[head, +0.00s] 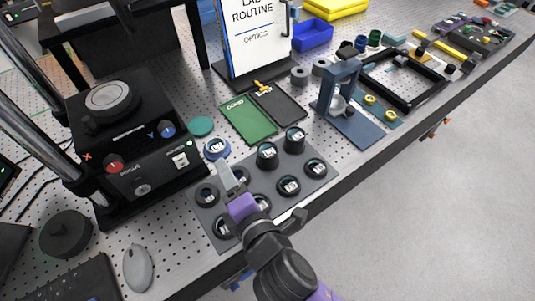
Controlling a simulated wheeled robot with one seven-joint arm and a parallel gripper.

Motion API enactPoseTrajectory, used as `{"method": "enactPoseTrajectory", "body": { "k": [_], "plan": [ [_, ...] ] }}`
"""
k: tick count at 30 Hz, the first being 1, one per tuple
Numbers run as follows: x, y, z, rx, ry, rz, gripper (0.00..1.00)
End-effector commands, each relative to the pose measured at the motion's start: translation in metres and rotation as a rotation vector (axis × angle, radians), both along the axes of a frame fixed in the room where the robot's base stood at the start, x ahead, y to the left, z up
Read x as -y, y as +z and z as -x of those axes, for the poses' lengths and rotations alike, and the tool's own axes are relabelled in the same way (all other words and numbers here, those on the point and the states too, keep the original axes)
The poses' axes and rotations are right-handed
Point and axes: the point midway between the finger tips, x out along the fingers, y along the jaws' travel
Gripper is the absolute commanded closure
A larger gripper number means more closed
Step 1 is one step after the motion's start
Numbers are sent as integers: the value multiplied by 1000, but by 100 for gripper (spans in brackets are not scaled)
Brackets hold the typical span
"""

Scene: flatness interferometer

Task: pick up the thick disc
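A dark grey tray (268,176) on the bench holds several round black-rimmed discs with small white labels. Two of them, a disc (267,155) and another disc (295,138) in the far row, stand taller than the rest; I cannot tell for certain which is the thick disc. Flatter discs include one at the right (315,168), one in the middle (288,187) and one at the left (206,194). My gripper (230,180) is over the tray's near left part, left of the taller discs, and partly hides discs there. Its finger gap and any contact are unclear.
A black instrument (125,140) with knobs stands left of the tray. Behind the tray are a blue-ringed disc (217,149), a green card (248,119) and a black card (278,105). A blue-grey stand (345,105) is to the right. The bench edge is close in front.

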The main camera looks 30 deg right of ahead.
Motion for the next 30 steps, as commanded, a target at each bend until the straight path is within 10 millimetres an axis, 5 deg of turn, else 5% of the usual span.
{"method": "enactPoseTrajectory", "body": {
  "k": [5,12,19,30],
  "plan": [
    [22,5,-26,-106,-58,541,45],
    [72,-20,-5,-380,-81,1058,45],
    [84,-26,-2,-457,-41,1193,45],
    [109,-47,-45,-457,-38,1194,45]
  ]
}}
